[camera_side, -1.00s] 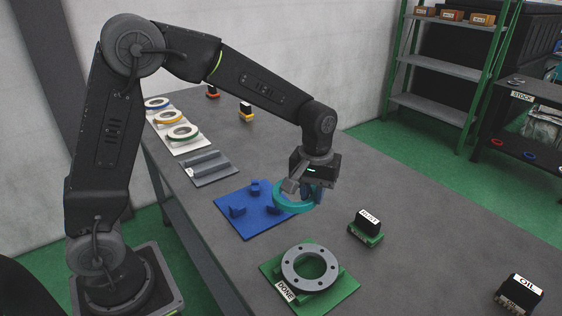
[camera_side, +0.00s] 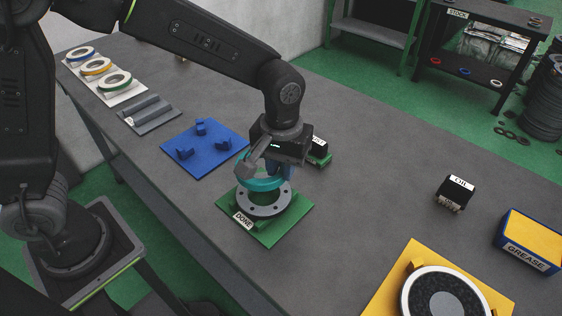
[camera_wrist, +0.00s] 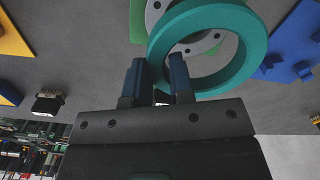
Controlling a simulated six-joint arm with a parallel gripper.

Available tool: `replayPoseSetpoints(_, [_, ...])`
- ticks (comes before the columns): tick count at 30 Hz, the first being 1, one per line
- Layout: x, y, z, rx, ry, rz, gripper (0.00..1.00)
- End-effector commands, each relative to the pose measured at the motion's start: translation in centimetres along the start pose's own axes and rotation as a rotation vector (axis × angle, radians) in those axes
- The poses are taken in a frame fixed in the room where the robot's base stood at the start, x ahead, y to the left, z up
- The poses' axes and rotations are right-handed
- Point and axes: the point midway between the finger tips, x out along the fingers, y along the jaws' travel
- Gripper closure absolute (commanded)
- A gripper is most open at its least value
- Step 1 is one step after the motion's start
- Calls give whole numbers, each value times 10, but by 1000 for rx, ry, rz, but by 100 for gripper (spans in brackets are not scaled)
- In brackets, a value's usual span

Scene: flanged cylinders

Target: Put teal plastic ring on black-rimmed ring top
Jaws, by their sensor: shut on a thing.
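The teal plastic ring (camera_side: 262,185) is held by my gripper (camera_side: 275,174), which is shut on one side of it. In the side view the ring is over the grey bolted flange (camera_side: 262,207) on the green DONE plate (camera_side: 288,222); I cannot tell the gap between them. The wrist view shows the teal ring (camera_wrist: 245,62) beside my gripper's two blue fingers (camera_wrist: 159,75), with part of the grey flange beyond it. The black-rimmed ring top (camera_side: 414,288) is on a yellow plate (camera_side: 392,274) at the lower right, cut off by the picture's edge.
A blue plate with blocks (camera_side: 204,148) lies left of the flange. The OIL block (camera_side: 455,192) and GREASE box (camera_side: 530,240) stand at the right. The table between flange and yellow plate is clear.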

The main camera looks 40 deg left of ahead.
Motion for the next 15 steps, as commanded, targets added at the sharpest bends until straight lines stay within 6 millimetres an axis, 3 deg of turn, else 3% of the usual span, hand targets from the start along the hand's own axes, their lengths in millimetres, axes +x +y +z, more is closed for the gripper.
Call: replayPoseSetpoints(15, [44,0,0,-1,-2,-1,100])
